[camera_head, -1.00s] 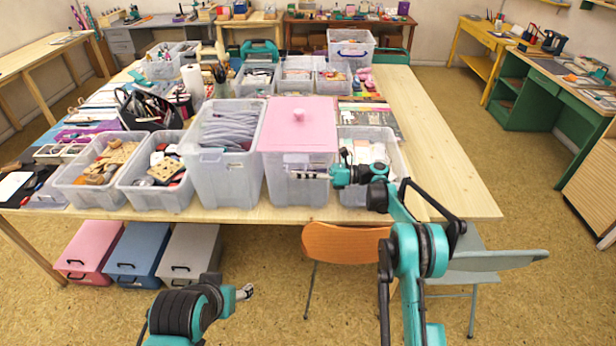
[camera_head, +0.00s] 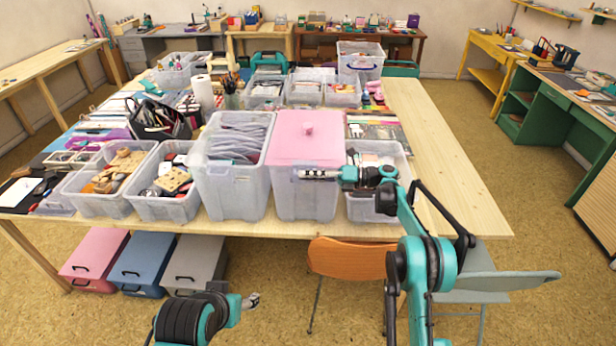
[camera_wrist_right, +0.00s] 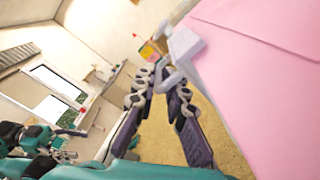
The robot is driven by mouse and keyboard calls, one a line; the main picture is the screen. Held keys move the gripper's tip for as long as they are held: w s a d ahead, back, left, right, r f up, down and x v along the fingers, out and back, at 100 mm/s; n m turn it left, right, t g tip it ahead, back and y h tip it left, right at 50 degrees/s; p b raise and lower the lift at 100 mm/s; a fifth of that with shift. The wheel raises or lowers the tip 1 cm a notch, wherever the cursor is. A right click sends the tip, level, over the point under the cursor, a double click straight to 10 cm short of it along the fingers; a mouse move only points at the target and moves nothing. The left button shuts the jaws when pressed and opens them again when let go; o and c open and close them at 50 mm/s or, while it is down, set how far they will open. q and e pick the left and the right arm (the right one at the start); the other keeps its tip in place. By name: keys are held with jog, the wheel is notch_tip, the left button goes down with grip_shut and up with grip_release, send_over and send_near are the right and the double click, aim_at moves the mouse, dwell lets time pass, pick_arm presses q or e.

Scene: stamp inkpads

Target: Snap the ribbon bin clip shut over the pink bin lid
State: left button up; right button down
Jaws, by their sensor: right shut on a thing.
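The pink lid (camera_head: 298,144) with a round knob lies on a tall translucent bin (camera_head: 305,203) at the table's front. My right gripper (camera_head: 304,173) reaches across the bin's front from the right, just below the lid's front edge. In the right wrist view my right gripper (camera_wrist_right: 166,82) is shut on the pale grey bin clip (camera_wrist_right: 185,45), right beside the pink lid (camera_wrist_right: 262,35). Whether the clip is hooked over the lid cannot be told. My left gripper (camera_head: 251,301) hangs low before the table, too small to tell its opening.
A tall open bin (camera_head: 238,190) stands close on the left, and a lower open bin (camera_head: 366,209) stands on the right under my right arm. An orange chair (camera_head: 350,258) is in front of the table. The table's right side (camera_head: 440,165) is clear.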

jog(key=shift+w+d+r, duration=0.1)
jog(key=shift+w+r, duration=0.05)
jog(key=shift+r, duration=0.2)
jog(key=c, duration=1.7)
grip_release()
jog(key=shift+f, duration=0.15)
jog(key=d, duration=1.2)
